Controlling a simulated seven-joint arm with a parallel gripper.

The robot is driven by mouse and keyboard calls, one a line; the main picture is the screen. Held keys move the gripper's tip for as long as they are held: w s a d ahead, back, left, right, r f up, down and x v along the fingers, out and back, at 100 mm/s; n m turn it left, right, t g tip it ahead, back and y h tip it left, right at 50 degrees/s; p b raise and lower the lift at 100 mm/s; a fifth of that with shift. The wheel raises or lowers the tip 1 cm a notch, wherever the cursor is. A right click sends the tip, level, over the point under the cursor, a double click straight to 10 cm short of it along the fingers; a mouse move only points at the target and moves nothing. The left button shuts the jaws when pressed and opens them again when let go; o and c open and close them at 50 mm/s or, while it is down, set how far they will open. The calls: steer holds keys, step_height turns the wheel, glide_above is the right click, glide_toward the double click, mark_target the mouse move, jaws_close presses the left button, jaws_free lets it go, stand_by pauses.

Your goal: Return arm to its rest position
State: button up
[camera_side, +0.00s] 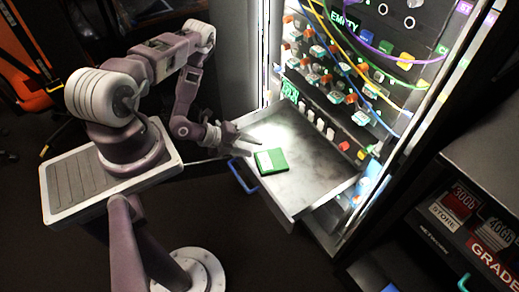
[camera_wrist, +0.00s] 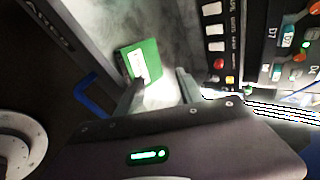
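My arm reaches from its base at the left in the side view toward the lit panel. My gripper (camera_side: 242,143) is over the left part of a pulled-out metal tray. In the wrist view its two fingers (camera_wrist: 161,77) stand apart with nothing between them, so it is open and empty. A flat green block (camera_side: 271,161) with a pale label lies on the tray (camera_side: 300,183), just right of and below my gripper in the side view. The wrist view shows the green block (camera_wrist: 141,59) beyond the left finger, apparently not held.
The rack panel (camera_side: 350,75) behind the tray carries several switches, buttons and hanging coloured cables. A blue handle (camera_side: 243,178) is on the tray's front. A dark shelf with labelled boxes (camera_side: 462,200) stands at the right. Orange equipment (camera_side: 22,65) is at the far left.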

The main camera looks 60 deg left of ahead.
steer(key=shift+s+r, duration=0.1)
steer(key=shift+s, duration=0.05)
steer(key=w+a+r+n+g+y, duration=0.1)
steer(key=w+a+r+n+y, duration=0.15)
steer(key=w+r, duration=0.5)
steer(key=w+a+r+n+g+y, duration=0.1)
steer(key=w+a+r+n+y, duration=0.2)
steer(key=r, duration=0.8)
step_height(320, 180, up, 12)
steer(key=d+n+g, duration=0.1)
steer(key=d+n, duration=0.1)
steer(key=n, duration=0.3)
steer(key=s+d+r+n, duration=0.5)
steer(key=s+d+r, duration=0.25)
steer(key=r, duration=0.25)
steer(key=s+d+r+n+h, duration=0.1)
steer(key=s+d+r+n, duration=0.1)
steer(key=s, duration=0.7)
steer(key=s+d+r+n+g+h, duration=0.1)
steer(key=s+d+n, duration=0.3)
steer(key=s, duration=0.5)
steer(key=d+r, duration=0.1)
steer(key=d, duration=0.1)
steer(key=shift+s+d+g, duration=0.25)
steer(key=shift+d+g, duration=0.05)
